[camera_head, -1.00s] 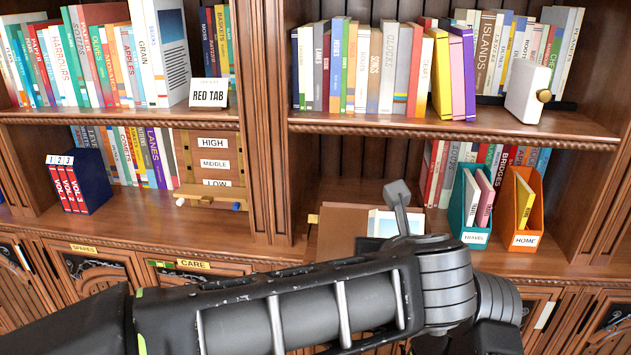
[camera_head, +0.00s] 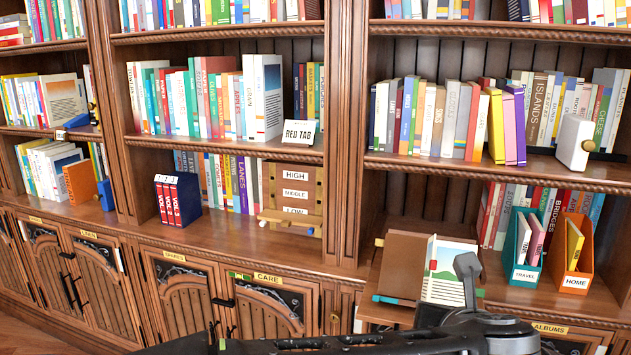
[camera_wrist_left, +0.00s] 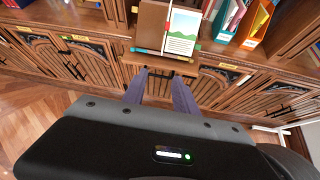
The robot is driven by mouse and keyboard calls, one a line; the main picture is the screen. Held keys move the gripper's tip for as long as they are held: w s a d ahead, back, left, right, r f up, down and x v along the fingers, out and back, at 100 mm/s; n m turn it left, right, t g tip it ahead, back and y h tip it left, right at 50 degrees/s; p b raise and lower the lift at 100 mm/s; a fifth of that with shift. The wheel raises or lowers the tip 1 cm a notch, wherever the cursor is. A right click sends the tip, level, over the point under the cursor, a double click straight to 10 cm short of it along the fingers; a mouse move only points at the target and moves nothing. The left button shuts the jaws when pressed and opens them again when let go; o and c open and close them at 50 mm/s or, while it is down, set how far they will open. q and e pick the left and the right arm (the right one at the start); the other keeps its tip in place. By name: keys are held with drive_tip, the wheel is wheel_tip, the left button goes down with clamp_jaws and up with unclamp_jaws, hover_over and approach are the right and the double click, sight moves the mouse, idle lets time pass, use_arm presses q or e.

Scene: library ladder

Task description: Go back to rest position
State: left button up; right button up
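My left gripper (camera_wrist_left: 159,92) shows in the left wrist view with its two fingers apart and nothing between them. The book rest (camera_head: 404,262) and picture book (camera_head: 447,272) stand on the ledge behind the arm. My right gripper is in neither view.
The bookcase fills the head view. A teal file box (camera_head: 523,248) and an orange file box (camera_head: 572,258) stand right of the book rest. Wooden floor (camera_wrist_left: 35,110) shows clear.

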use_arm(q)
drive_tip(key=w+a+f+m+y, duration=0.1)
drive_tip(key=w+a+f+m, duration=0.6)
drive_tip(key=w+f, duration=0.55)
drive_tip(key=s+a+f+m+g+p, duration=0.1)
drive_tip(key=a+f+m, duration=0.5)
drive_tip(key=f, duration=0.5)
drive_tip(key=s+a+f+m+g, duration=0.1)
drive_tip(key=a+f+m, duration=0.4)
drive_tip(key=f, duration=0.7)
drive_tip(key=s+a+f+m+g+h, duration=0.1)
drive_tip(key=s+a+f+m+g, duration=0.1)
drive_tip(key=s, duration=0.7)
drive_tip(key=s+a+f+m+g+h, duration=0.1)
drive_tip(key=s+a+f+m+g, duration=0.2)
drive_tip(key=s+f+m, duration=0.3)
drive_tip(key=s+a+f+m+g, duration=0.3)
drive_tip(key=s+f, duration=0.6)
drive_tip(key=s, duration=0.4)
drive_tip(key=shift+a+m+g+h+p, duration=0.3)
drive_tip(key=shift+m+g+h, duration=0.1)
drive_tip(key=shift+m, duration=0.4)
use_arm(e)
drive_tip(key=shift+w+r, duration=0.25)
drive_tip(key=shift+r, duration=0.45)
use_arm(q)
drive_tip(key=shift+w+d+f, duration=0.1)
drive_tip(key=shift+w, duration=0.05)
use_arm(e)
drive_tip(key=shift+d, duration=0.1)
